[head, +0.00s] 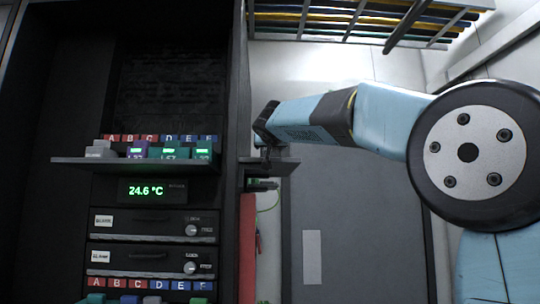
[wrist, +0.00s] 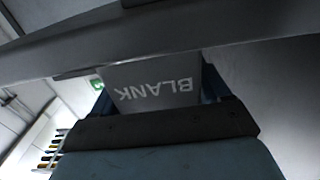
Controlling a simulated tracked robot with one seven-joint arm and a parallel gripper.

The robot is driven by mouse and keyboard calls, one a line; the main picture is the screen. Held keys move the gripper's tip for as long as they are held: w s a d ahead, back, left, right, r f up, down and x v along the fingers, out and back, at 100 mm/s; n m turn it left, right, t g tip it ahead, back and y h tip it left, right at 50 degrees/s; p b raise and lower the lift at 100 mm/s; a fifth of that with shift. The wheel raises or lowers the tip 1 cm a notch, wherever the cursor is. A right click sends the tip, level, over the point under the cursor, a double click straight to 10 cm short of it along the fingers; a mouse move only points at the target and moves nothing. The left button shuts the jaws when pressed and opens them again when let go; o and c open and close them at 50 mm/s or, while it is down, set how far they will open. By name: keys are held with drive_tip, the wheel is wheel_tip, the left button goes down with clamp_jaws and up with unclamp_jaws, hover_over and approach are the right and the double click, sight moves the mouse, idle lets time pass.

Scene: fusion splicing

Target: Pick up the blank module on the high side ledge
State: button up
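The blank module (wrist: 155,85) shows in the wrist view as a grey block with "BLANK" in pale letters, upside down in the picture. It sits between the two blue fingers of my gripper (wrist: 158,98), with one finger close along each side. I cannot tell whether the fingers press on it or only stand around it. In the head view my gripper (head: 264,138) points down at the high side ledge (head: 272,165), and the module is hard to make out there. The ledge (wrist: 160,42) crosses the top of the wrist view, right beside the module's far edge.
A dark rack (head: 70,220) stands left of the ledge. Its shelf (head: 120,162) carries a grey block, a purple module and green modules under lettered tags. A temperature display (head: 152,190) reads 24.6 °C. A cable tray (head: 365,18) hangs overhead. A grey door (head: 365,225) is behind.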

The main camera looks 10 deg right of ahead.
drive_tip(key=c, duration=0.7)
drive_tip(key=shift+r, duration=0.1)
